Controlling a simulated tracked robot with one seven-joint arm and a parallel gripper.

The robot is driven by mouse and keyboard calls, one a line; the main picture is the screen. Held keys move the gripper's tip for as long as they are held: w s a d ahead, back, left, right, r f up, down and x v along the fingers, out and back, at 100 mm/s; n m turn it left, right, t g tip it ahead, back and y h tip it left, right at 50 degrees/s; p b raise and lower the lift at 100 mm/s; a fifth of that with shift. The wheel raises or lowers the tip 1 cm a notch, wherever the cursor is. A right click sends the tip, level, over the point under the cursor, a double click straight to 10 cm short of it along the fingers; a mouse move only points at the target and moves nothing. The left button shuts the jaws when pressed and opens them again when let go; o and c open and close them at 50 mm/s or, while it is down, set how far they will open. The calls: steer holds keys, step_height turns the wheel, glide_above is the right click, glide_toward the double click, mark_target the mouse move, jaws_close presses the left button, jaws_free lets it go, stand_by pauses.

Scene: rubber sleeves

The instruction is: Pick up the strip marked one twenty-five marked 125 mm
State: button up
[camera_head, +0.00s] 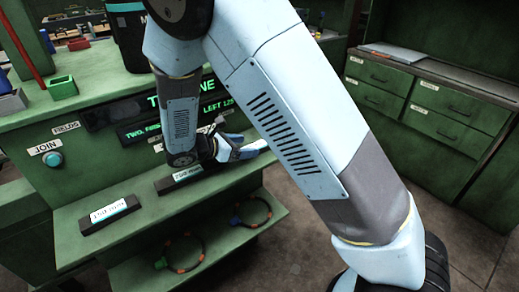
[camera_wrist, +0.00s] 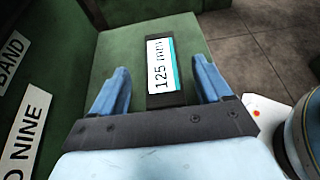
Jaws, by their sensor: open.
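The strip marked 125 mm (camera_wrist: 161,66) shows in the wrist view as a white label with a teal edge on a dark block, lying on a green ledge. My gripper (camera_wrist: 160,72) is open, with one blue finger on each side of the strip and a gap to each. I cannot tell how far above the strip the fingers are. In the head view my gripper (camera_head: 240,147) is at the right part of the ledge, and my arm hides most of what lies there. Another labelled strip (camera_head: 187,174) lies just left of it, and one more (camera_head: 108,211) lies farther left.
The green ledge (camera_head: 155,212) ends at a front edge, with a lower shelf holding two dark rings (camera_head: 180,254) (camera_head: 250,212). A green panel with a lit screen (camera_head: 140,131) and a JOIN button (camera_head: 52,159) stands behind. Green drawers (camera_head: 430,110) stand at right, with open floor between.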

mark_target(256, 145)
steer(key=x, duration=0.5)
steer(key=c, duration=1)
